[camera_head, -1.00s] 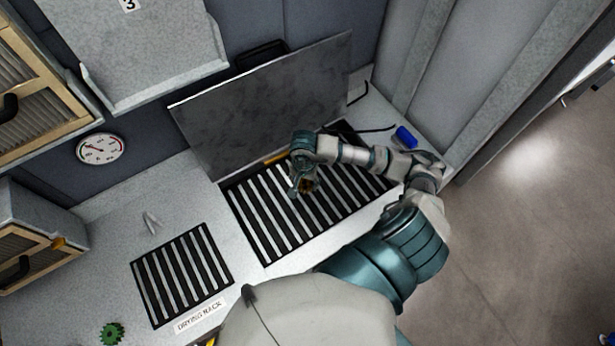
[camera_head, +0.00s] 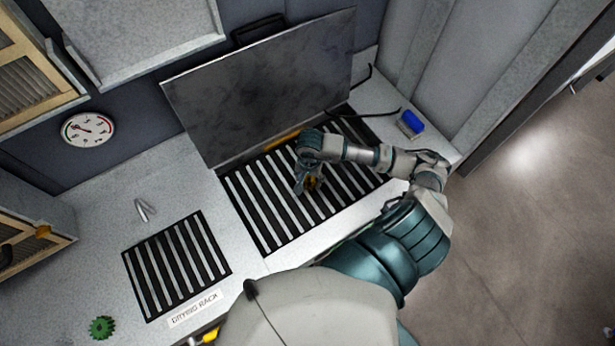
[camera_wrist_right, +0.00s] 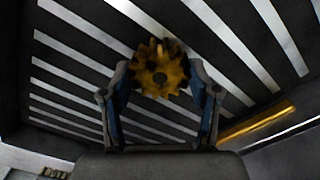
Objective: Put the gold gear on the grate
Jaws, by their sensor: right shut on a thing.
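The gold gear (camera_wrist_right: 160,68) sits between the fingertips of my right gripper (camera_wrist_right: 161,82) in the right wrist view. In the head view my right gripper (camera_head: 307,187) is shut on this gear, seen as a small gold patch (camera_head: 314,183), over the large slatted grate (camera_head: 262,215). The grate's pale slats also show behind the gear in the wrist view (camera_wrist_right: 75,75). I cannot tell whether the gear touches the slats. A smaller slatted grate (camera_head: 177,265) lies to the left, by a label reading "DRYING RACK" (camera_head: 194,309). My left gripper is not in view.
A grey tilted panel (camera_head: 265,90) stands behind the large grate. A green gear (camera_head: 102,327) lies at the counter's lower left. A blue object (camera_head: 411,122) lies at the right end. A round gauge (camera_head: 88,129) is on the wall.

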